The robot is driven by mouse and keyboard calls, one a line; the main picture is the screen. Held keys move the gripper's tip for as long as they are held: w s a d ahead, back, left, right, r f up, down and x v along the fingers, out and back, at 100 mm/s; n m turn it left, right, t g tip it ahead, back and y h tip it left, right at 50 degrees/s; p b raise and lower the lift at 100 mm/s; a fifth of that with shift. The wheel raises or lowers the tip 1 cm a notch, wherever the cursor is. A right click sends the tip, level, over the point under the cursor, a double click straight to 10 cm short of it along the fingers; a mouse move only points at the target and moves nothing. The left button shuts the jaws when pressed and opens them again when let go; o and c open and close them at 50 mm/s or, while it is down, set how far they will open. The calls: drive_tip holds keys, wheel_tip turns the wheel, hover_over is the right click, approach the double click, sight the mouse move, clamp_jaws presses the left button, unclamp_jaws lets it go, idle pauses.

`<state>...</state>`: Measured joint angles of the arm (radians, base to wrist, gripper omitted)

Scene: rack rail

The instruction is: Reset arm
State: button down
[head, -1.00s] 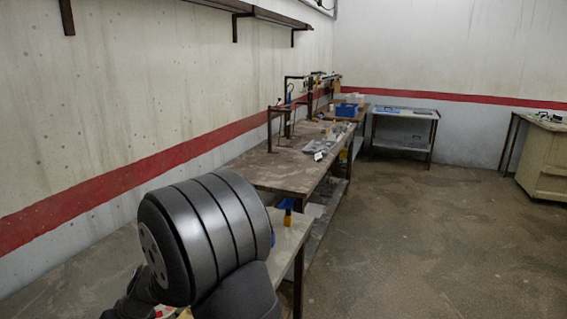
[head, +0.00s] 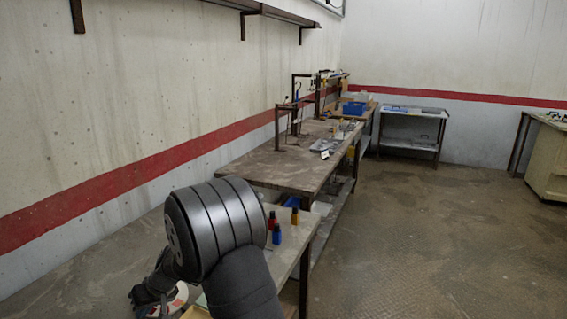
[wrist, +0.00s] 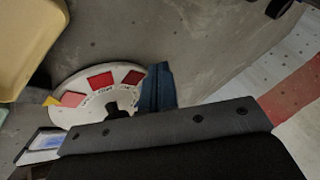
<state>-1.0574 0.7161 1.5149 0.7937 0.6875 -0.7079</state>
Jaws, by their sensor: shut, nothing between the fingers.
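My gripper (wrist: 157,88) shows in the wrist view as two dark blue fingers lying side by side, shut with nothing between them. They are beside the right edge of a round white disc (wrist: 128,95) with red patches and a dark piece at its centre. In the head view my dark wrist is low at the left, next to the same disc (head: 180,296), partly hidden behind my arm. My grey arm link covers the middle of the near bench.
Small red (head: 272,221), blue (head: 277,234) and yellow-orange (head: 295,216) bottles stand on the near bench, right of my arm. A longer workbench (head: 262,170) with metal frames runs behind along the wall. The floor at right (head: 420,240) is clear.

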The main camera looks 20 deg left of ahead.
drive_tip(key=w, duration=0.1)
drive_tip(key=w+d+r, duration=0.1)
drive_tip(key=w, duration=0.1)
drive_tip(key=w+d, duration=0.1)
drive_tip(key=shift+w+d+r, duration=0.1)
drive_tip(key=shift+w+r, duration=0.15)
drive_tip(key=shift+w, duration=0.05)
drive_tip(key=d+r+m, duration=0.1)
drive_tip(key=d+r, duration=0.3)
drive_tip(key=r, duration=0.5)
drive_tip(key=shift+d+r, duration=0.2)
drive_tip(key=shift+r, duration=0.15)
